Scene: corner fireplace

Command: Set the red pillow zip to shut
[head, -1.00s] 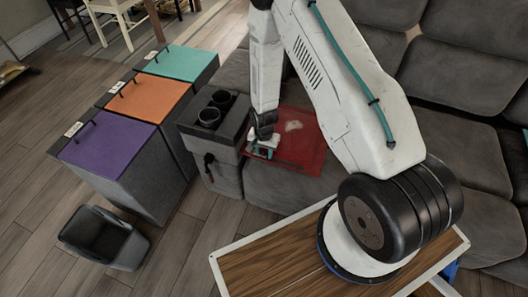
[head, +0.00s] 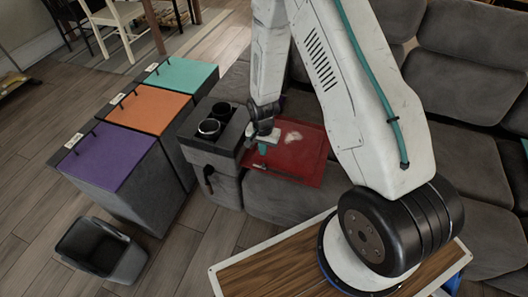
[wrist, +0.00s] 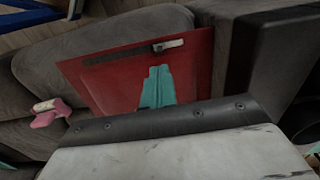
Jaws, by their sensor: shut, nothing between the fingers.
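The red pillow (head: 308,168) lies on the left seat of the grey sofa, beside the armrest with cup holders. In the wrist view the pillow (wrist: 105,95) shows a dark zip strip (wrist: 125,54) along one edge. A pale slider (wrist: 168,45) sits at the strip's right end, near the pillow's corner. My gripper (head: 262,148) is over the left part of the pillow. In the wrist view its teal fingers (wrist: 157,86) are together and empty, apart from the slider in the picture. I cannot tell their height above the cloth.
The armrest (head: 205,143) with two cup holders stands close left of my gripper. Bins with purple (head: 100,155), orange (head: 150,107) and teal (head: 181,76) lids stand further left. A pink object (wrist: 50,112) is beside the pillow in the wrist view.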

